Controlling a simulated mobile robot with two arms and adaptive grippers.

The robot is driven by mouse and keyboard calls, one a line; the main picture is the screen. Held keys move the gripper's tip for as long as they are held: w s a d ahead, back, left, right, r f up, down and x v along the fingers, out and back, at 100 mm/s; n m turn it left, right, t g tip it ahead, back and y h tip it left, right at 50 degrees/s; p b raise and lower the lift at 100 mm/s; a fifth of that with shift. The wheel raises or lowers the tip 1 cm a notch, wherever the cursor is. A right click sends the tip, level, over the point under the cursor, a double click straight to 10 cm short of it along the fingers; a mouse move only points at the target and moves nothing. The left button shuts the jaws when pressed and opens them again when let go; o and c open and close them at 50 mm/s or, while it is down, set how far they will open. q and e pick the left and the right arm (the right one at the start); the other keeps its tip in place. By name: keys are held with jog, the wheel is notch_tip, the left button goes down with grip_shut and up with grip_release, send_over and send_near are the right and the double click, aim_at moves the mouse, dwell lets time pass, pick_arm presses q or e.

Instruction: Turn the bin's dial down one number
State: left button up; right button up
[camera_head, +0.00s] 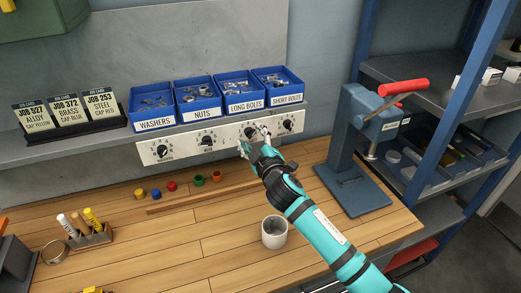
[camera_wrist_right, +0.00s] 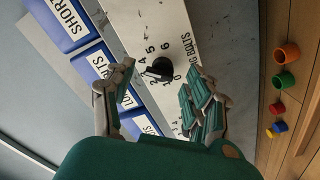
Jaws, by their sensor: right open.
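The blue long bolts bin (camera_head: 245,103) stands on the shelf, with a white dial panel (camera_head: 160,150) on the shelf front below the bins. My right gripper (camera_head: 254,142) is at the long bolts dial (camera_head: 250,131). In the right wrist view the black dial knob (camera_wrist_right: 160,69) lies between the open fingers of the right gripper (camera_wrist_right: 160,92), a little beyond the tips; I cannot see contact. Numbers ring the knob and part of the label "LONG BOLTS" shows beside it. The number it points at is too small to tell surely. My left gripper is not in view.
Other bins for washers (camera_head: 155,107), nuts (camera_head: 196,98) and short bolts (camera_head: 278,87) stand alongside. Job cards (camera_head: 68,112) stand left. Small coloured caps (camera_head: 171,186), a cup (camera_head: 274,232) and a press (camera_head: 355,150) are on the wooden bench.

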jog(key=v, duration=1)
jog(key=shift+s+d, duration=0.15)
jog(key=shift+s, duration=0.25)
